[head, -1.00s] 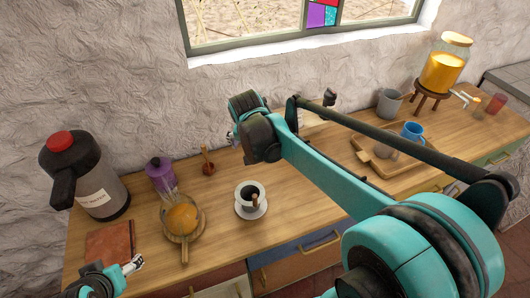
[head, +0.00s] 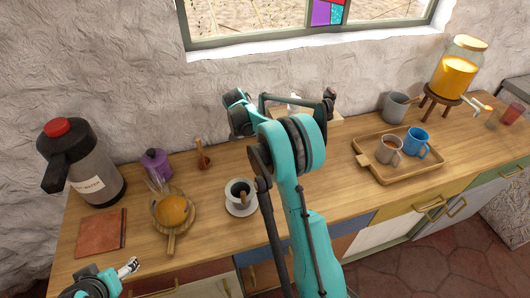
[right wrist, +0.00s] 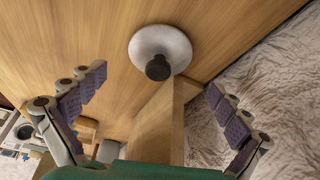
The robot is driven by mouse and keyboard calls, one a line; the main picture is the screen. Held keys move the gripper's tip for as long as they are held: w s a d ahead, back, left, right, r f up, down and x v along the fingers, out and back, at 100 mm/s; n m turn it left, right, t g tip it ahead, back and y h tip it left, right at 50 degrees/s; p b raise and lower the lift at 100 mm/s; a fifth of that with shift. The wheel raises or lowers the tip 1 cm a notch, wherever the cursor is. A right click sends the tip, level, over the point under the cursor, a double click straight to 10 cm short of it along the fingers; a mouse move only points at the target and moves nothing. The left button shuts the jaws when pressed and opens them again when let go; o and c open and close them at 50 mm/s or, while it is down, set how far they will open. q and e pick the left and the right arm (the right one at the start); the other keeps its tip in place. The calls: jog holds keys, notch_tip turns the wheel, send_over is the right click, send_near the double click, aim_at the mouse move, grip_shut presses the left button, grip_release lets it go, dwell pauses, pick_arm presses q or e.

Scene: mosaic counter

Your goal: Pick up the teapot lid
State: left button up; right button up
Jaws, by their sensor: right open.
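The teapot lid (right wrist: 150,48), a pale grey disc with a dark round knob, shows in the right wrist view near the top middle, beside or over the end of a wooden piece. My right gripper (right wrist: 156,80) is open, with its two padded fingers spread to the left and right of the lid and nothing between them in contact. In the head view my right arm hides the lid, and its fingers cannot be made out. My left gripper (head: 128,267) is low at the left by the counter's front edge; its jaw opening is too small to read.
A juice dispenser (head: 456,78) stands at far right. The wall is close behind.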

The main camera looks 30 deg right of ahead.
jog(key=b+x, duration=0.1)
jog(key=x, duration=0.3)
jog(key=shift+f+b, duration=0.3)
jog(key=shift+b, duration=0.05)
jog(key=shift+r, duration=0.1)
jog(key=shift+s, duration=0.1)
jog(key=c, duration=1.2)
jog(key=shift+r, duration=0.1)
